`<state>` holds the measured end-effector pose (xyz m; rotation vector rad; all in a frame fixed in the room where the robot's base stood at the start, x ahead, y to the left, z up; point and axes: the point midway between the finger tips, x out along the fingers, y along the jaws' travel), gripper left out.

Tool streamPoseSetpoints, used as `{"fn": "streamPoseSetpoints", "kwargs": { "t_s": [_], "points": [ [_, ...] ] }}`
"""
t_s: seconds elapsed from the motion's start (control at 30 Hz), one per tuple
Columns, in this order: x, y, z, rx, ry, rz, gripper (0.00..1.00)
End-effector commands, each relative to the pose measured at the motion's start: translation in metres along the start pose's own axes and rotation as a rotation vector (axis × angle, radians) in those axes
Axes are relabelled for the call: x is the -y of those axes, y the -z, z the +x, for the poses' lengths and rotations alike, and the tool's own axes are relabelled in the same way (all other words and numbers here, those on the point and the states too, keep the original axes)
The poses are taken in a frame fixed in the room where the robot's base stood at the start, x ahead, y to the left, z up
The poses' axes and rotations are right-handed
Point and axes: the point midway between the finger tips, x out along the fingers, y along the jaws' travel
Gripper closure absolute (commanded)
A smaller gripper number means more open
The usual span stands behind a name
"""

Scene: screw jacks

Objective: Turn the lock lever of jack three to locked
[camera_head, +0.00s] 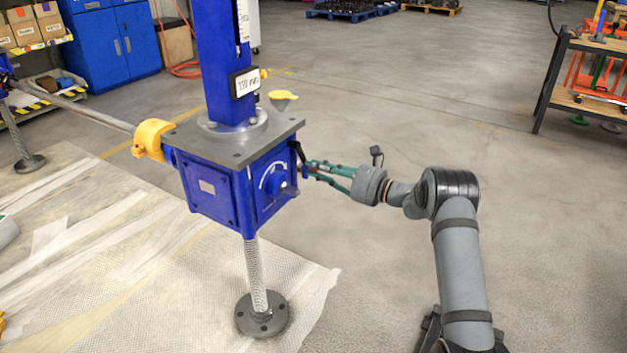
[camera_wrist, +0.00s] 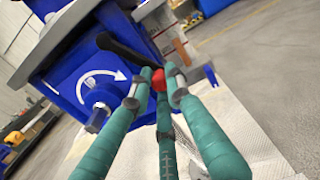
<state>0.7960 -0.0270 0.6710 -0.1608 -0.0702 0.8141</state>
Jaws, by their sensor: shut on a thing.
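The blue jack housing (camera_head: 212,198) stands under a grey top plate, with a blue column above and a threaded screw below. Its side face carries a white curved arrow (camera_wrist: 97,77) and a blue stub shaft (camera_wrist: 98,112). A black lock lever (camera_wrist: 122,48) with a red knob (camera_wrist: 159,81) reaches out from the upper part of that face. In the head view the lever (camera_head: 298,151) is a small dark piece at the housing's right edge. My gripper (camera_head: 313,170) has teal fingers, shut around the red knob; in the wrist view the fingertips (camera_wrist: 154,87) partly cover it. No jack number is readable.
A yellow coupling (camera_head: 153,139) and long shaft join the housing's left side. A label (camera_head: 245,82) hangs on the column. The round foot (camera_head: 262,315) stands on plastic sheeting (camera_head: 110,270).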

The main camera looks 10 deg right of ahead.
Motion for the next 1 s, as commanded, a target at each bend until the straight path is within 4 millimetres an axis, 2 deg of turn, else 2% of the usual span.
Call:
{"fn": "streamPoseSetpoints", "kwargs": {
  "t_s": [0.03, 0.27, 0.6, 1.0],
  "points": [
    [0.006, 0.006, -0.003, -0.007, 0.007, -0.046, 1.00],
    [0.024, -0.002, -0.003, -0.008, 0.009, -0.267, 1.00],
    [0.047, -0.023, -0.004, -0.007, 0.011, -0.590, 1.00],
    [0.061, -0.052, -0.005, -0.007, 0.015, -0.921, 1.00]
  ]
}}
